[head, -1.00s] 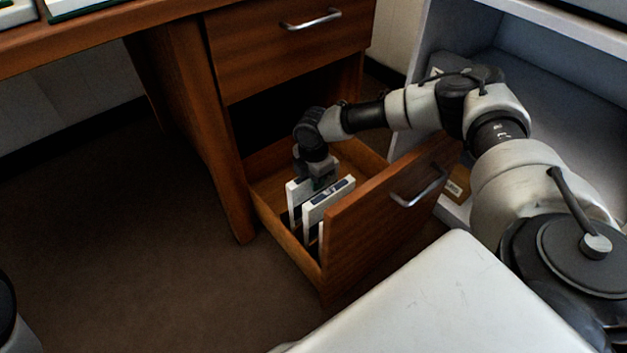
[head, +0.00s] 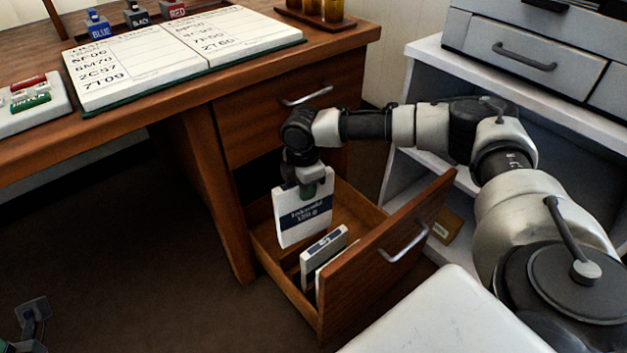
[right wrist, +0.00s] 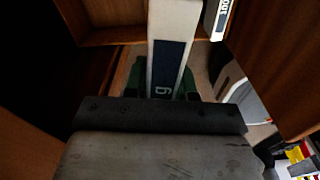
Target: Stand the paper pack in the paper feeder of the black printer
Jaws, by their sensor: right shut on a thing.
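A white paper pack (head: 303,216) with a dark blue label band hangs upright in my right gripper (head: 308,187), above the open wooden drawer. The right gripper is shut on its top edge. In the right wrist view the pack (right wrist: 170,50) shows narrow side on, between the green finger pads (right wrist: 163,85). My left gripper (head: 32,312) shows small at the lower left corner; its jaw state is unclear. I cannot make out the black printer or its paper feeder in these views.
More white packs (head: 323,247) stand in the open drawer, whose front panel (head: 380,265) is close to the held pack. The desk above carries an open ledger (head: 190,55), stamps (head: 137,14) and a tray of jars (head: 315,14). A grey-white cabinet (head: 525,60) stands right.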

